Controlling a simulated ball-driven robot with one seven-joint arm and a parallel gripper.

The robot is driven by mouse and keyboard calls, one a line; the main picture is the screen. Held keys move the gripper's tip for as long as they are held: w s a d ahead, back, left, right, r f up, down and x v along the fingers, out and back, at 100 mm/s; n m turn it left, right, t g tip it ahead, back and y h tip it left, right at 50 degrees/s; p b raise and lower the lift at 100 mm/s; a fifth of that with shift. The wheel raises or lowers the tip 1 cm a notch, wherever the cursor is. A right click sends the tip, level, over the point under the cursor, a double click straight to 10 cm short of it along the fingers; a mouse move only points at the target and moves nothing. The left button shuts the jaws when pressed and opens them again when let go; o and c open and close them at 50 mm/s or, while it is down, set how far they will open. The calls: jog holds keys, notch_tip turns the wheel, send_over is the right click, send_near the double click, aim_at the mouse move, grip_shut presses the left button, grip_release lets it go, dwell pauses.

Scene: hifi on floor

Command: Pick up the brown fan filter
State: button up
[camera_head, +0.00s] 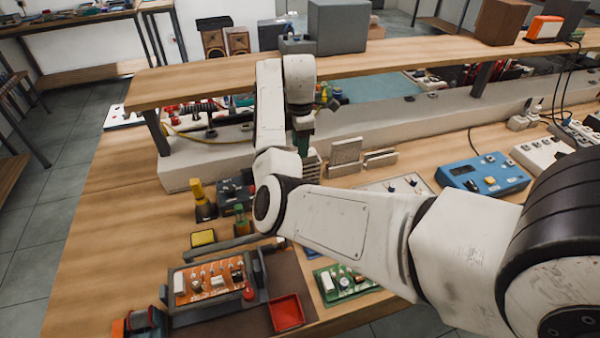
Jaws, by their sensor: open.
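My gripper (303,143) points down over the back of the bench, just in front of the raised ledge. It is small and dark here, its jaws are open, and I see nothing held in it. Several beige-brown slatted pieces stand upright near it. One (312,168) is just below and right of the gripper, partly hidden behind my arm. A wider one (345,154) stands further right, with a lower pair (380,158) beside it. I cannot tell for sure which is the brown fan filter, or whether the gripper touches the nearest piece.
A wooden shelf (190,88) runs above the bench behind the gripper, carrying a grey box (338,28). A blue instrument box (483,174) is right. Screwdrivers, a circuit board in a holder (208,282) and a red tray (286,312) are in front.

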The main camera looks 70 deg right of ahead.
jog(key=shift+s+a+f, duration=0.1)
jog(key=shift+a+f, duration=0.05)
jog(key=shift+f, duration=1.6)
grip_shut()
